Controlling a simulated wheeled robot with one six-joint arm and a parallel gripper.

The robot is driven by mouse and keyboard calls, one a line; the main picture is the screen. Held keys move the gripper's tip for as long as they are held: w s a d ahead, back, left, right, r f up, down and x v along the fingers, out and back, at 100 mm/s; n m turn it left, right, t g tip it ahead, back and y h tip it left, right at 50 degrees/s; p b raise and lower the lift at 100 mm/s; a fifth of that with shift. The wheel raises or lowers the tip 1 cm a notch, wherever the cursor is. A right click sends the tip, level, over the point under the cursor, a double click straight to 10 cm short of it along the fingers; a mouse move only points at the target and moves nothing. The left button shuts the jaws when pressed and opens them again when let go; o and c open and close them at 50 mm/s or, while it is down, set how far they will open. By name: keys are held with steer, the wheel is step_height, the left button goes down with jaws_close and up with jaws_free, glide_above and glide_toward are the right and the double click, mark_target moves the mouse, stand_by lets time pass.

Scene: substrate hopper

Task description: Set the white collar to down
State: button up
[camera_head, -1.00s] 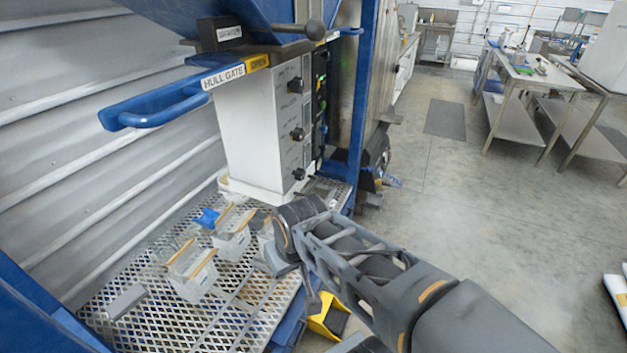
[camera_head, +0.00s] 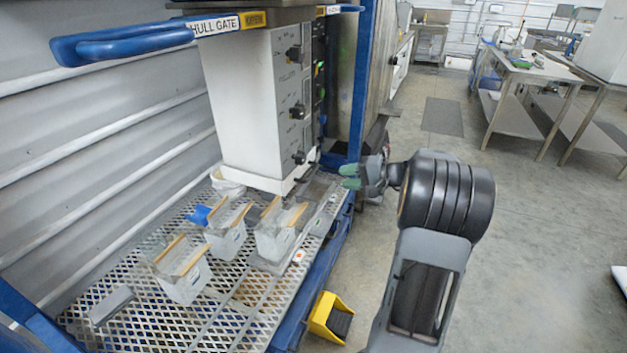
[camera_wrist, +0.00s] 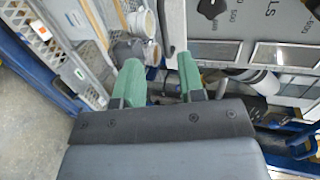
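The white collar (camera_head: 262,183) is a pale rim around the bottom end of the white chute (camera_head: 240,105), just above the mesh platform. In the wrist view a pale strip beside the knob panel may be part of it, but I cannot tell. My gripper (camera_head: 350,177) is to the right of the chute's lower end, apart from the collar in the head view. In the wrist view my gripper (camera_wrist: 160,80) has its two green fingers apart with nothing clearly held between them.
Several grey boxes with wooden edges, one being this box (camera_head: 182,270), stand on the mesh platform (camera_head: 225,310). Black knobs (camera_head: 295,54) stick out of the chute's panel. A blue handle (camera_head: 120,46) is above left. A yellow bin (camera_head: 328,315) is on the floor; open floor lies right.

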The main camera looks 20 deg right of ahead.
mark_target(313, 170)
steer(key=shift+m+t, duration=0.3)
steer(key=shift+t, duration=0.3)
steer(key=x, duration=0.4)
steer(key=w+d+x, duration=0.1)
steer(key=x, duration=0.3)
steer(key=d+x, duration=0.1)
steer(key=x, duration=0.3)
steer(key=shift+w+a+f+p, duration=0.1)
steer(key=shift+w+f+p, duration=0.3)
jaws_close()
